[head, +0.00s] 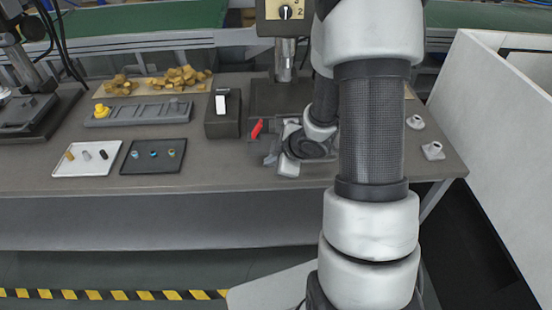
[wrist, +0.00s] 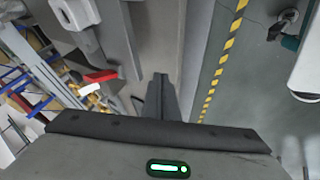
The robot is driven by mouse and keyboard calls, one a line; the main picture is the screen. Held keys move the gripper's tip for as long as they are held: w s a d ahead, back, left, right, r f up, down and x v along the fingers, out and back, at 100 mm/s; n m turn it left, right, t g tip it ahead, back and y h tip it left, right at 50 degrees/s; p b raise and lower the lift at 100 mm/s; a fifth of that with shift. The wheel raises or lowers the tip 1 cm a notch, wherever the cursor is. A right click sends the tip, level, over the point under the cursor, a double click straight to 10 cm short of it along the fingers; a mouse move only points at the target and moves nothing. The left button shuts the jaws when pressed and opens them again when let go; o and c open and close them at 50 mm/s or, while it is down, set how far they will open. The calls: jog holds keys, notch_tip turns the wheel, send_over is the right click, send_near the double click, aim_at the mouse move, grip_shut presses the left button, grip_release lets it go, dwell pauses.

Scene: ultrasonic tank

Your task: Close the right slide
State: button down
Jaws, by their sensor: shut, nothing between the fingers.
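I cannot clearly make out the right slide; my arm hides much of the bench's right half. A red handle (head: 257,129) stands beside a dark machine base (head: 275,98) under a grey post. The red handle also shows in the wrist view (wrist: 101,76), left of my fingers. My gripper (wrist: 160,80) is shut and empty, its dark fingers together over the bench's front edge area. In the head view my wrist covers the spot just right of the red handle, and the fingers are hard to make out there. I cannot tell whether they touch anything.
A dark box with a white face (head: 221,104) stands left of the handle. Further left are a white tray (head: 62,171), a black tray (head: 128,168) and a grey rack (head: 140,112). Small white fittings (head: 433,151) lie at the right end. A white partition (head: 490,120) bounds the right side.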

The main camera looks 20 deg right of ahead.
jog(key=w+f+p, duration=0.1)
jog(key=w+f, duration=0.1)
jog(key=w, duration=0.4)
jog(key=shift+d+f, duration=0.15)
jog(key=shift+f, duration=0.25)
